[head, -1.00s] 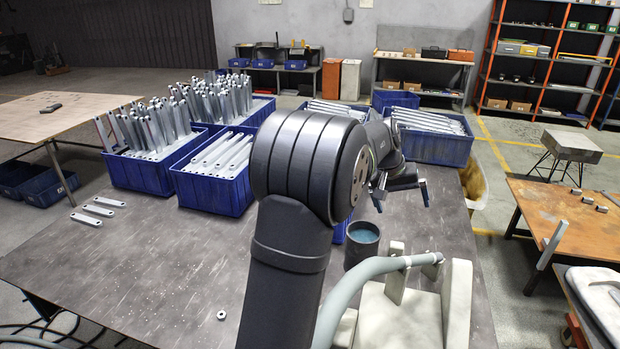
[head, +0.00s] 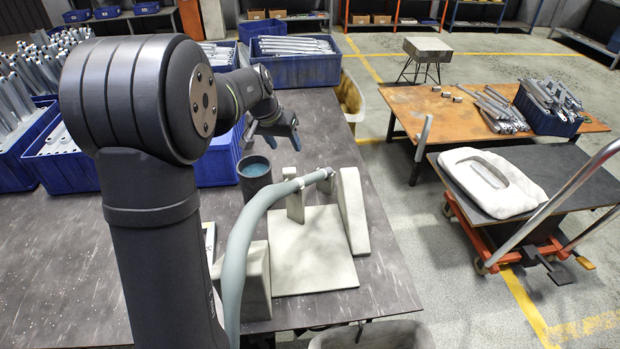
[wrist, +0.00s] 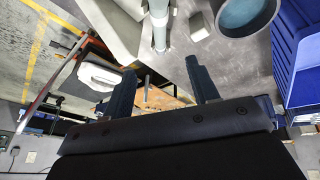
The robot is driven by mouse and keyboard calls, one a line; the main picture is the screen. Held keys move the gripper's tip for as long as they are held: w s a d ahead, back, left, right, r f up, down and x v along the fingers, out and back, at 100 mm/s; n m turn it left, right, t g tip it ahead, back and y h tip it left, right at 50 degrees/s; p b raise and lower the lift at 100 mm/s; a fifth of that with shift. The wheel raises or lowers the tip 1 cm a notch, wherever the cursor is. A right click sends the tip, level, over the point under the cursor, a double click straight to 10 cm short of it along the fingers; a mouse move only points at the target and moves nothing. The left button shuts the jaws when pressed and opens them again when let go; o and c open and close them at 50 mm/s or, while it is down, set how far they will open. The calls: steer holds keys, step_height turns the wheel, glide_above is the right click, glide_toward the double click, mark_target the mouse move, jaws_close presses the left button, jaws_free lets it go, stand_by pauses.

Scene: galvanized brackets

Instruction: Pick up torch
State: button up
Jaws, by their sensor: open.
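The torch (head: 293,185) appears to be the grey, hose-like tube with a metal end. In the wrist view a pale tube, likely the torch (wrist: 158,28), shows at the top centre. My gripper (head: 276,130) is open and empty, with blue-grey fingers, beyond the torch and apart from it. In the wrist view the gripper (wrist: 160,66) has a clear gap between its fingers.
A dark cup with blue inside (head: 255,185) stands close to the torch and gripper. Blue bins of brackets (head: 298,68) line the table's back and left. The pale fixture's plate (head: 312,250) lies in front. A cart (head: 540,175) and an orange-topped table (head: 400,110) stand right.

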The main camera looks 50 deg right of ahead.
mark_target(299, 179)
steer(key=d+f+m, duration=0.1)
steer(key=f, duration=0.3)
steer(key=d+f+m, duration=0.1)
steer(key=f, duration=0.3)
steer(key=s+d+f+m, duration=0.1)
steer(key=f, duration=0.3)
steer(key=shift+d+f+t, duration=0.3)
steer(key=shift+x, duration=2.65)
steer(key=shift+w+a, duration=0.1)
steer(key=c, duration=1)
